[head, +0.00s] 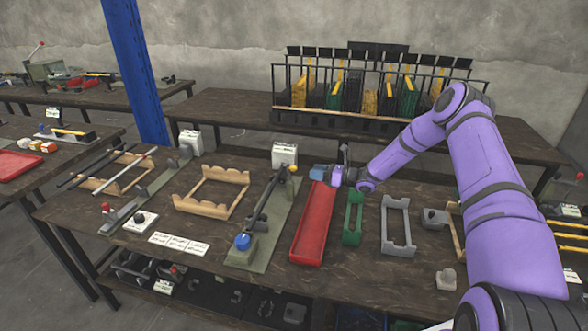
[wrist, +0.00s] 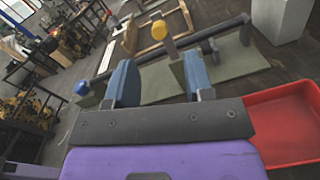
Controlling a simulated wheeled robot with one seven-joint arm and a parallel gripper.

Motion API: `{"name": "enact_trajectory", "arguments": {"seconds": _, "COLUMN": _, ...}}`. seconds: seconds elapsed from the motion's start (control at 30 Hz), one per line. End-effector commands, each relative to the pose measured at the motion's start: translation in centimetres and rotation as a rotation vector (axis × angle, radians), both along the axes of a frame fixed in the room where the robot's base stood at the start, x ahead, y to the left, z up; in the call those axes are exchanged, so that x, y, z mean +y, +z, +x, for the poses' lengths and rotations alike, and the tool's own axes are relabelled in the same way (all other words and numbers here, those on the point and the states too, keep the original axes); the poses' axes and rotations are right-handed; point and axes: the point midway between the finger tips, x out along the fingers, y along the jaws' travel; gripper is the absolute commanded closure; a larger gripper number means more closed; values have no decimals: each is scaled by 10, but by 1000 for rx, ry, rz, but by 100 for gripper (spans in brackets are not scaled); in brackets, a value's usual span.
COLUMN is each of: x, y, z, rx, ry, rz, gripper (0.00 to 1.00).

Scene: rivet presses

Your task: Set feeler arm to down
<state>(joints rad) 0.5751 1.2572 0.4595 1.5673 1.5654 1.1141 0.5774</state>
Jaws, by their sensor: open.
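A fixture on a grey-green plate (head: 281,223) stands on the table in the head view. It carries a long dark bar (head: 263,203), a blue knob (head: 242,241) at the near end and a yellow knob (head: 293,168) at the far end. No label shows which part is the feeler arm. My gripper (head: 324,173) is just right of the yellow knob, open and empty. In the wrist view, the yellow knob (wrist: 158,27) on its short stalk appears between and beyond the blue finger pads of my gripper (wrist: 160,64). The blue knob (wrist: 82,87) is at left.
A long red tray (head: 313,225) lies right of the fixture, below my gripper. A white block (head: 284,155) stands behind the fixture. Wooden cradle (head: 212,192) is to the left; green (head: 353,217) and grey (head: 397,225) frames are to the right.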

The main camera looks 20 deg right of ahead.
Motion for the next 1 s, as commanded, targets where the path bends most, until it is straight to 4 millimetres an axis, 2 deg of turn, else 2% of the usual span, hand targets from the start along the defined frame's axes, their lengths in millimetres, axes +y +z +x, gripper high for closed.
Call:
{"name": "enact_trajectory", "arguments": {"seconds": 0.2, "x": 35, "y": 0, "z": 21, "rx": -2, "ry": 4, "rz": -1, "gripper": 52}}
{"name": "enact_trajectory", "arguments": {"seconds": 0.5, "x": 68, "y": 0, "z": 43, "rx": 0, "ry": 2, "rz": -2, "gripper": 52}}
{"name": "enact_trajectory", "arguments": {"seconds": 0.93, "x": 75, "y": 0, "z": 48, "rx": 0, "ry": 0, "rz": -1, "gripper": 52}}
{"name": "enact_trajectory", "arguments": {"seconds": 0.97, "x": 75, "y": 0, "z": 48, "rx": 0, "ry": 0, "rz": -1, "gripper": 56}}
{"name": "enact_trajectory", "arguments": {"seconds": 1.0, "x": 75, "y": 0, "z": 48, "rx": 0, "ry": 0, "rz": -1, "gripper": 66}}
